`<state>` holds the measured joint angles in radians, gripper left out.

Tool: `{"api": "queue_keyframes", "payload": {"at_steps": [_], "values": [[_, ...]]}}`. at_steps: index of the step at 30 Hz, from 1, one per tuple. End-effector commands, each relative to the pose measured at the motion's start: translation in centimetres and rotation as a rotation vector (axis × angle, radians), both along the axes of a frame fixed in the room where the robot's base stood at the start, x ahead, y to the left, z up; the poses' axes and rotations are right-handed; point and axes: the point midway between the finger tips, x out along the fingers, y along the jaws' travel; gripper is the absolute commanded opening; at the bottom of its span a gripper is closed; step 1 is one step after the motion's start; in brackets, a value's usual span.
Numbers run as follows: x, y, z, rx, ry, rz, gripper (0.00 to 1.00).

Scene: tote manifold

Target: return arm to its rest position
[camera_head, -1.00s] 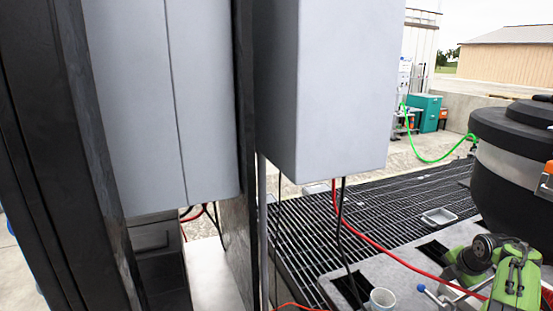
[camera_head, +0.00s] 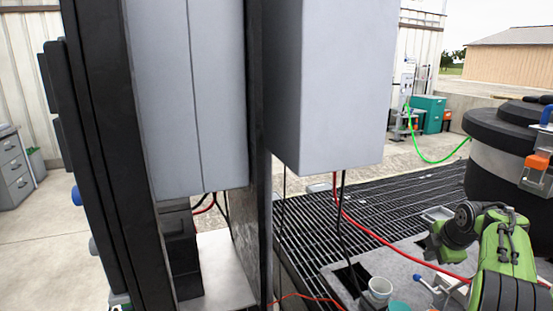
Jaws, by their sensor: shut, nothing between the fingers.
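A green and black jointed arm (camera_head: 497,255), which looks like my own, reaches in at the lower right. It is folded, with a dark round joint (camera_head: 462,218) at its upper left. My gripper's fingers do not show in this view. The arm is in front of a large black and grey round tank (camera_head: 483,178) and over a grey work surface (camera_head: 402,270).
Grey boxes (camera_head: 330,85) on dark posts fill the middle. A red cable (camera_head: 385,251) crosses the surface. Dark grating (camera_head: 330,220) lies behind. A drawer cabinet (camera_head: 12,170) stands far left.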

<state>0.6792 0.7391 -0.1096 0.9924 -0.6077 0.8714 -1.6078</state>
Motion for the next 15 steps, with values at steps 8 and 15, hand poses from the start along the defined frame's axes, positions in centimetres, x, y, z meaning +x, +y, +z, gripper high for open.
{"api": "queue_keyframes", "payload": {"at_steps": [8,15], "values": [[-4.2,12.7,9.6,0.229,-0.030,-0.327,0.00],[-16.9,25.6,13.6,0.504,-0.020,-0.747,0.00]]}}
